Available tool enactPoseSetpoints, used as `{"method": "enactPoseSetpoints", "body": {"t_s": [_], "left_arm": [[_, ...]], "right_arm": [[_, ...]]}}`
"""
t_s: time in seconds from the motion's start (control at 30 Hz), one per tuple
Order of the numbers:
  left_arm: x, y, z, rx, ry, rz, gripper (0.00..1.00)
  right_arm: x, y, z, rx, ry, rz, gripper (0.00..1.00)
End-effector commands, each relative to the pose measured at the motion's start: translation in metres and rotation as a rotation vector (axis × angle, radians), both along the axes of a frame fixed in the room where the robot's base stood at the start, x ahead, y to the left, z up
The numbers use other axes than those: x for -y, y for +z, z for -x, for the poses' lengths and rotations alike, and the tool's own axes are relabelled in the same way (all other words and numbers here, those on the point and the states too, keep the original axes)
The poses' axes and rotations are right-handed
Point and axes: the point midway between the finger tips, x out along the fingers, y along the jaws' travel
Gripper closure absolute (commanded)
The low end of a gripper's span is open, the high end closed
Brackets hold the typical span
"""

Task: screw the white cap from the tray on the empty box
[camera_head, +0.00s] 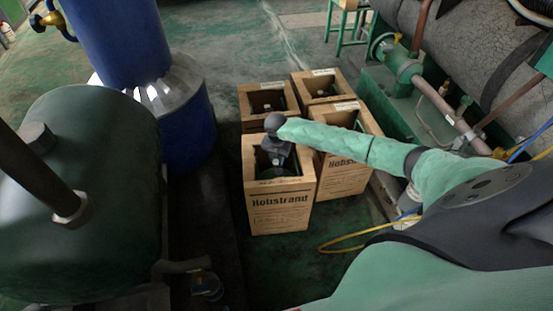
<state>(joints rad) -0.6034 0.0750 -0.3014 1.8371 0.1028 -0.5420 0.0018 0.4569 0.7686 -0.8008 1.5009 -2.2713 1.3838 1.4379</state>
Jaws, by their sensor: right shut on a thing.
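Several tan cardboard boxes stand together on the floor in the middle of the view. My right arm reaches in from the right, and my right gripper (276,161) points down into the open top of the nearest box (280,210), marked "Hobstrand". The gripper is shut on a small pale thing at its fingertips, which looks like the white cap; it is too small and too covered to make out well. A dark green cylinder top shows inside this box below the gripper. Whether the cap touches the cylinder I cannot tell. I see no tray. My left gripper is not in view.
Three more boxes, at back left (251,95), back right (324,79) and right (343,176), adjoin the nearest one. A blue tank (122,45) and a dark green tank (85,180) stand left. Green machinery and pipes (402,64) stand right. A yellow hose (345,245) lies in front.

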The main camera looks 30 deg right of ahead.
Motion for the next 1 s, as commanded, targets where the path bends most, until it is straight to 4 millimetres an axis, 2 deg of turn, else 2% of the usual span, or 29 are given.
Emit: {"method": "enactPoseSetpoints", "body": {"t_s": [0.7,1.0], "left_arm": [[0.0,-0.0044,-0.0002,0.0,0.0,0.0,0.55],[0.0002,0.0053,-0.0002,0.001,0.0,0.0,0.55]], "right_arm": [[0.0001,-0.0091,0.0,0.0,0.0,0.0,0.95],[0.0006,-0.0064,0.0001,0.0,-0.071,0.0,0.95]]}}
